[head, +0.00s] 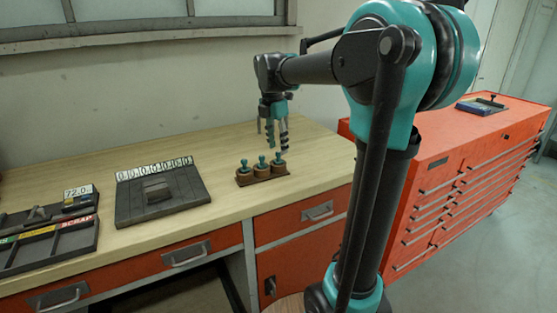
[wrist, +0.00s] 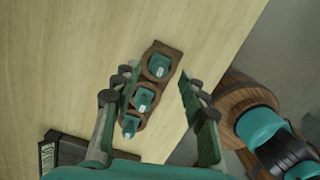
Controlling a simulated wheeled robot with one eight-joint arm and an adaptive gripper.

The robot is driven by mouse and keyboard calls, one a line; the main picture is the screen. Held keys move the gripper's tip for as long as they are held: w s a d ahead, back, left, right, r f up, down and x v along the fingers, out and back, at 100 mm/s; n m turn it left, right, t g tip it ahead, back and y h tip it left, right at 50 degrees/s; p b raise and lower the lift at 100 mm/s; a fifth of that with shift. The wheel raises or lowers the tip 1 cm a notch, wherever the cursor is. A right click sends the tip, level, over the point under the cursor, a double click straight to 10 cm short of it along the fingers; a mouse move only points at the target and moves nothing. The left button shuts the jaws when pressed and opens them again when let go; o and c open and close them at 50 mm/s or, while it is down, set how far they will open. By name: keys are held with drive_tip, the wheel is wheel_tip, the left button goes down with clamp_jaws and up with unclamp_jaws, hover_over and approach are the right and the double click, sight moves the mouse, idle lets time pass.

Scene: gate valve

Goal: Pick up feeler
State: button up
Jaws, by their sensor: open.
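A small wooden rack (head: 262,178) holds three teal-topped pieces in a row near the right part of the bench. I cannot tell which of them, if any, is the feeler. In the wrist view the rack (wrist: 174,50) runs diagonally, with teal pieces at its upper end (wrist: 158,66), middle (wrist: 145,97) and lower end (wrist: 130,127). My gripper (head: 277,145) points down above the rack, its fingers apart and empty. In the wrist view the open fingers (wrist: 156,88) lie on either side of the rack's image. No contact is visible.
A dark sloped board (head: 185,188) with a row of number tiles stands left of the rack. A sorting tray (head: 60,250) with coloured labels is at the far left. A red drawer cabinet (head: 440,180) stands right of the bench (head: 325,150). The bench around the rack is clear.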

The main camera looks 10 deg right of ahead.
sight(278, 152)
drive_tip(key=shift+w+d+f, duration=0.1)
drive_tip(key=shift+d+f, duration=0.05)
drive_tip(key=shift+f, duration=1.7)
clamp_jaws()
